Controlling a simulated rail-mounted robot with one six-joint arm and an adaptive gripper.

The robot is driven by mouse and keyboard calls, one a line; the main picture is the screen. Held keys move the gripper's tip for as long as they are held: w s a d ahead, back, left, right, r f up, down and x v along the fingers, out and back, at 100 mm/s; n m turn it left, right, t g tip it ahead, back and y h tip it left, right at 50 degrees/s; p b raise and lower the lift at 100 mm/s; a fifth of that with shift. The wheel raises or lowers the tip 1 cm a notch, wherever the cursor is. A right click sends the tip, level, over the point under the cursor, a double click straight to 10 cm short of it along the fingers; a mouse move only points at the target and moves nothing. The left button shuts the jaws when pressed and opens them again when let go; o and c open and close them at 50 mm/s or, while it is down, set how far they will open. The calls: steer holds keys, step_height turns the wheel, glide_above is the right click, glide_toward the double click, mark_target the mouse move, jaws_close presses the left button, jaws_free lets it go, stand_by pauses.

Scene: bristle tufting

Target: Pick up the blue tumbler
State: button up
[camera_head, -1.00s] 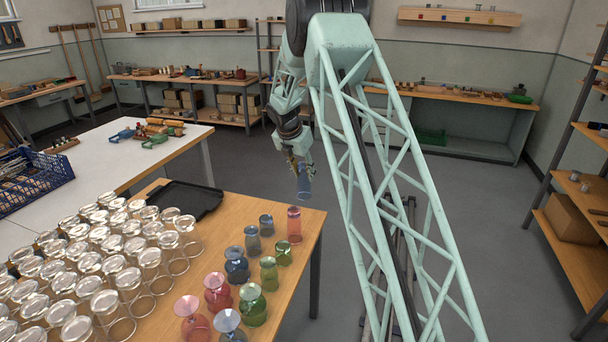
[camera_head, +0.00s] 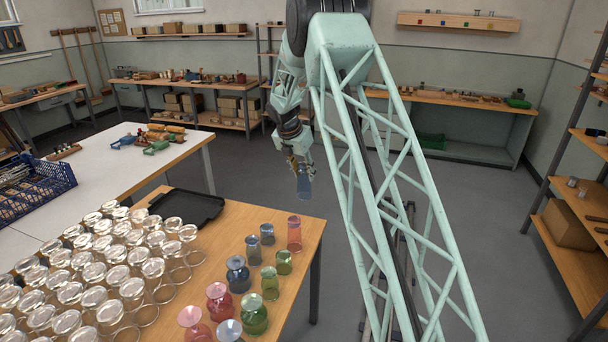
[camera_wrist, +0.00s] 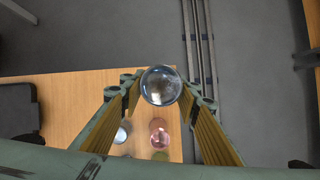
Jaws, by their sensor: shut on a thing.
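My gripper (camera_head: 300,170) is shut on a blue tumbler (camera_head: 304,187), which hangs below the fingers above the far right end of the wooden table. In the wrist view the tumbler (camera_wrist: 160,86) shows end-on as a round glass between the two yellowish finger pads. It is clear of the table. Other blue glasses (camera_head: 253,250) stand on the table below, beside a tall pink tumbler (camera_head: 294,233).
Several green (camera_head: 284,262) and pink glasses (camera_head: 218,302) stand near the table's right edge. Many clear glasses (camera_head: 130,290) fill its left side. A black tray (camera_head: 187,207) lies at the back.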

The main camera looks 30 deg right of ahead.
mark_target(300, 168)
steer(key=shift+r+p, duration=1.4)
steer(key=shift+r, duration=0.45)
steer(key=shift+a+f, duration=0.1)
steer(key=shift+a, duration=0.05)
steer(key=shift+s+a+f+m+g+b, duration=0.2)
steer(key=shift+s+a+m+b, duration=0.1)
steer(key=shift+a+m, duration=0.15)
steer(key=shift+s+a+f+m+g+b, duration=0.15)
steer(key=shift+s+a+m+b, duration=0.1)
steer(key=shift+a+m, duration=0.2)
steer(key=s+a+m+g+y+b, duration=0.1)
steer(key=s+a+m+g+b, duration=0.1)
steer(key=s+a+m, duration=0.3)
steer(key=s+a+f+m+g+b, duration=0.1)
steer(key=s+a+m+b, duration=0.3)
steer(key=a, duration=0.8)
steer(key=s+a+m+g+y+b, duration=0.1)
steer(key=s+a+m+g+b, duration=0.2)
steer(key=s+a+m, duration=0.4)
steer(key=a+m, duration=0.2)
steer(key=m, duration=0.1)
steer(key=shift+s+f+m+y, duration=0.3)
steer(key=shift+s+f, duration=0.05)
steer(key=shift+f, duration=0.05)
